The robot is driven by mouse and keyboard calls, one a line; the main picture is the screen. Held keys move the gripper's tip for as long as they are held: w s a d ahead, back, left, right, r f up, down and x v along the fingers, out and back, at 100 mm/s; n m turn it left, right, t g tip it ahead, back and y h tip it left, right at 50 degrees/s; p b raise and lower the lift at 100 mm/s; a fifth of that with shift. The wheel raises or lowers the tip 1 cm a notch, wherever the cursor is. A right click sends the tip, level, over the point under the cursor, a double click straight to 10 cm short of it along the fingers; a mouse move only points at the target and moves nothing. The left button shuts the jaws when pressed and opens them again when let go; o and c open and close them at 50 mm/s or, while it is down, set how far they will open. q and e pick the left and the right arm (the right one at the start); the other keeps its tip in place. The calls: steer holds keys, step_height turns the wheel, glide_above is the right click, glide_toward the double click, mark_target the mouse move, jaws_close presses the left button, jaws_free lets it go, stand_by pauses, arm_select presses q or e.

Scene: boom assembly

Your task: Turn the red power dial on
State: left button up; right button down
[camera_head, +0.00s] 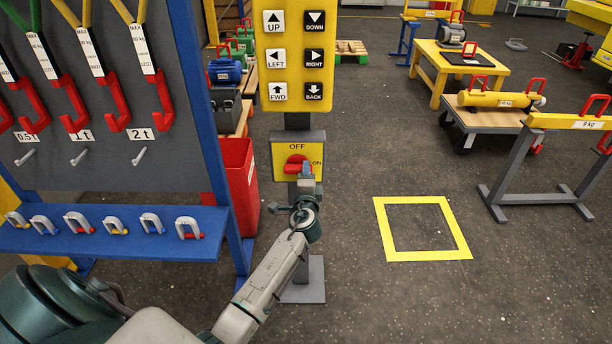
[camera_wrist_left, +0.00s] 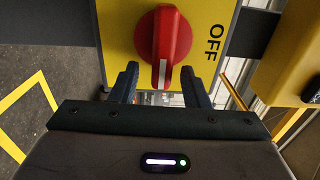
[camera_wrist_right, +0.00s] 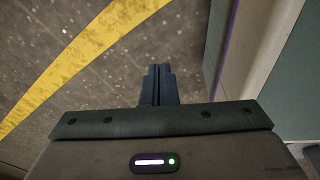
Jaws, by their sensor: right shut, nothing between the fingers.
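The red power dial (camera_head: 297,163) sits on a yellow plate (camera_head: 280,158) on the grey post, with OFF above it and ON to its right. In the left wrist view the dial (camera_wrist_left: 164,42) has a white mark pointing down, a quarter turn from the OFF label at the right. My left gripper (camera_head: 306,184) is just below and in front of the dial. In its wrist view its fingers (camera_wrist_left: 159,86) are open, either side of the dial's lower end, with gaps showing. My right gripper (camera_wrist_right: 158,84) is shut and empty, outside the head view.
The yellow button panel (camera_head: 297,55) is above the dial. A blue-framed rack (camera_head: 100,240) with hooks and shackles stands left, and a red bin (camera_head: 240,180) is behind the post. A yellow floor square (camera_head: 425,256) lies on open floor at right.

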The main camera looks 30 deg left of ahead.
arm_select(q)
steer(key=b+v, duration=0.1)
steer(key=v, duration=1)
steer(key=shift+b, duration=0.35)
arm_select(e)
steer(key=shift+w+a+r, duration=0.1)
steer(key=shift+w+r, duration=0.15)
steer(key=shift+w, duration=0.55)
steer(key=shift+w+a+r, duration=0.15)
steer(key=shift+w+r, duration=0.05)
steer(key=shift+w, duration=0.55)
steer(key=shift+w+a+r, duration=0.1)
steer(key=shift+w+r, duration=0.15)
steer(key=shift+w, duration=0.55)
arm_select(q)
steer(key=shift+a, duration=0.15)
